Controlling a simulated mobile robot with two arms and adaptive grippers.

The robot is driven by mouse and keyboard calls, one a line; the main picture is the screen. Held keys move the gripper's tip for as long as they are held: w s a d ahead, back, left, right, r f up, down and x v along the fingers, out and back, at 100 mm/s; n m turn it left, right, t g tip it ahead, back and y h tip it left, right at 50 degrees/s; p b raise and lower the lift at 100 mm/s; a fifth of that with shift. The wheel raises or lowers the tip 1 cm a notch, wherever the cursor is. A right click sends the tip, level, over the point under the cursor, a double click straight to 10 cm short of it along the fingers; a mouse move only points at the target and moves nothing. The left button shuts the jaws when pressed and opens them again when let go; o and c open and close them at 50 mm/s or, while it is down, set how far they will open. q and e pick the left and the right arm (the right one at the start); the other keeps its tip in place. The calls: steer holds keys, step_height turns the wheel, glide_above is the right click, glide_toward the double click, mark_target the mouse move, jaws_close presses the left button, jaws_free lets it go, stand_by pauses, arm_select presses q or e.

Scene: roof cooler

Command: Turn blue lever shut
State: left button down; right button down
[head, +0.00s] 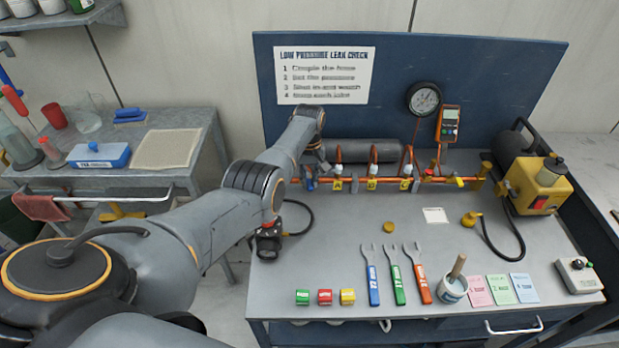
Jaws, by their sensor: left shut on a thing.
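The blue lever (310,184) sits at the left end of the copper pipe (425,181) on the blue-grey bench. Only a small part of it shows below my left gripper (313,168). My left gripper reaches down from above and is shut on the blue lever. The fingers are small and partly hidden by my wrist, so the lever's exact angle is hard to tell. A yellow lever (460,182) sits near the right end of the pipe. My right gripper is not in view.
Fittings tagged A, B and C stand along the pipe, with a grey cylinder (362,151) behind. A gauge (423,98) is on the back panel. The bench middle is mostly clear.

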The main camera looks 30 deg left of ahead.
arm_select(q)
steer(key=shift+s+a+m, duration=0.1)
steer(key=shift+a+m, duration=0.1)
steer(key=shift+m, duration=0.4)
steer(key=shift+s+a+m, duration=0.15)
steer(key=shift+a+m, duration=0.05)
steer(key=shift+m, duration=0.2)
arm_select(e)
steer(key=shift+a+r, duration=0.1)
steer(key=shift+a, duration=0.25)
arm_select(q)
steer(key=c, duration=1.3)
jaws_free()
steer(key=shift+r, duration=0.1)
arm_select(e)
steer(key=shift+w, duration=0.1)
arm_select(q)
step_height(320, 180, up, 12)
steer(key=shift+f, duration=0.1)
